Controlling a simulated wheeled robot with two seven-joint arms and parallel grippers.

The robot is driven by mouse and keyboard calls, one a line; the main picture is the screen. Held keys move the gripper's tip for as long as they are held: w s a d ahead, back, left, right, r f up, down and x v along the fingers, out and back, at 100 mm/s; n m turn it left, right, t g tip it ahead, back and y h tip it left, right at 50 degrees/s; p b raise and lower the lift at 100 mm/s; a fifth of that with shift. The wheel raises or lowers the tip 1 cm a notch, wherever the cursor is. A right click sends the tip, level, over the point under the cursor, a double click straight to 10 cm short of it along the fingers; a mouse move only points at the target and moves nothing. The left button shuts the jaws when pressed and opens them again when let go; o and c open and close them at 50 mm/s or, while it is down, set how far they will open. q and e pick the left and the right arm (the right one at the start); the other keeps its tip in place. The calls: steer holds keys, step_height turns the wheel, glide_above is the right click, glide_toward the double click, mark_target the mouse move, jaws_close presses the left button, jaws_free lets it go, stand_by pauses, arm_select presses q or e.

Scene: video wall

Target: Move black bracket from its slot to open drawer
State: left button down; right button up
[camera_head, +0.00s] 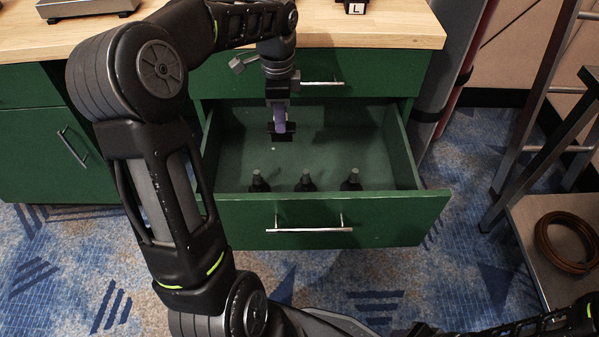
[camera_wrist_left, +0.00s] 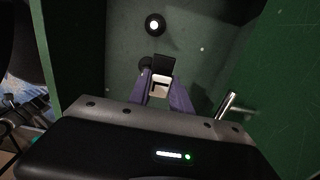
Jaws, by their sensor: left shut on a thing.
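My left gripper (camera_head: 280,120) reaches down into the open green drawer (camera_head: 300,208). Its purple fingers are shut on the black bracket (camera_head: 283,134), which hangs over the drawer's interior, toward the back. In the left wrist view the black bracket (camera_wrist_left: 164,66) sits between the purple fingers of the left gripper (camera_wrist_left: 162,86), with a small white part showing below it. I cannot tell whether the bracket touches the drawer floor. A right gripper is not visible; only dark parts of my arm show at the bottom right.
The drawer floor around the bracket looks clear. A wooden countertop (camera_head: 395,25) lies above. At the right are a metal ladder and a brown coil (camera_head: 566,242) on a platform.

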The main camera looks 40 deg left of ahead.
mark_target(282, 141)
arm_select(q)
step_height(282, 141, down, 11)
steer(key=b, duration=0.3)
steer(key=shift+b, duration=0.35)
steer(key=shift+f, duration=0.4)
steer(key=shift+f+b, duration=1.15)
steer(key=shift+f, duration=1.8)
steer(key=shift+f, duration=0.1)
steer(key=c, duration=1.2)
jaws_free()
steer(key=shift+f, duration=0.1)
steer(key=shift+o, duration=0.2)
